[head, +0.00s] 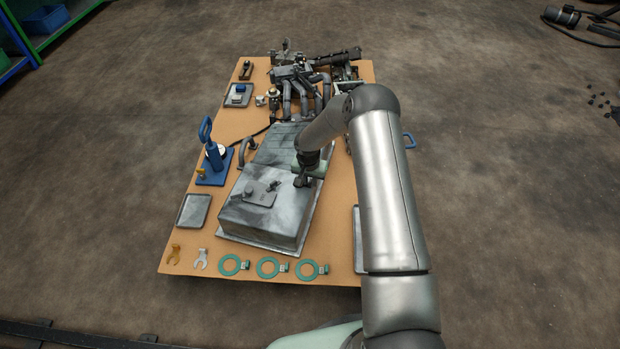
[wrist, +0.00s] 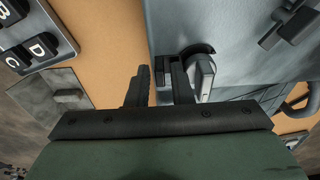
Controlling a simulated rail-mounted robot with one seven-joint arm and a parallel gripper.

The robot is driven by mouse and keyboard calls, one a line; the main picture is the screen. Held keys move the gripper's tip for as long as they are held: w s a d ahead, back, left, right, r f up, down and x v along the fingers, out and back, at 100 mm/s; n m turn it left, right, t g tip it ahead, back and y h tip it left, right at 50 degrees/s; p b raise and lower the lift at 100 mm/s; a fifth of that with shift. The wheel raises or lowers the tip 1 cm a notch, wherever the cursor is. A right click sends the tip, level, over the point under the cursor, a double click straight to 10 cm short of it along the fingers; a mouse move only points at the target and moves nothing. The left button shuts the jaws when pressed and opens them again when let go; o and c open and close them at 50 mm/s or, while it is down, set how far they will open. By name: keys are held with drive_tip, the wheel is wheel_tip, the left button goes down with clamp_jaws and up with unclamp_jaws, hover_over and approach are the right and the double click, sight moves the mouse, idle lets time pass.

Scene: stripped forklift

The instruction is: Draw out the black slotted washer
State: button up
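A black curved piece, which looks like the black slotted washer (wrist: 197,48), sits around a grey rounded fitting (wrist: 203,75) at the edge of the grey housing. A small dark tab (wrist: 162,68) shows just left of it, between or just beyond my fingertips; I cannot tell whether it belongs to the washer. My gripper (wrist: 159,72) is open, with a gap between its fingers. Contact with the tab cannot be made out. In the head view my gripper (head: 304,181) is over the right side of the housing (head: 262,212), and the washer is hidden there.
A yellow slotted piece (head: 174,254), a silver slotted piece (head: 200,258) and green rings (head: 268,268) lie along the board's front edge. An empty grey tray (head: 194,210) lies at left. A blue-handled tool (head: 212,155) stands behind it. Pipes (head: 300,90) rise at the back.

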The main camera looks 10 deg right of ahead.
clamp_jaws()
drive_tip(key=shift+s+d, duration=0.1)
drive_tip(key=shift+d, duration=0.1)
drive_tip(key=shift+s+d, duration=0.25)
drive_tip(key=shift+d, duration=0.3)
drive_tip(key=shift+s+d, duration=0.2)
drive_tip(key=shift+d, duration=0.2)
idle(0.4)
drive_tip(key=shift+s+d+r, duration=0.1)
drive_tip(key=shift+s+d, duration=0.15)
drive_tip(key=shift+d, duration=0.2)
drive_tip(key=shift+s+d, duration=0.15)
drive_tip(key=shift+d, duration=0.2)
drive_tip(key=shift+s+d, duration=0.15)
drive_tip(key=shift+d, duration=0.15)
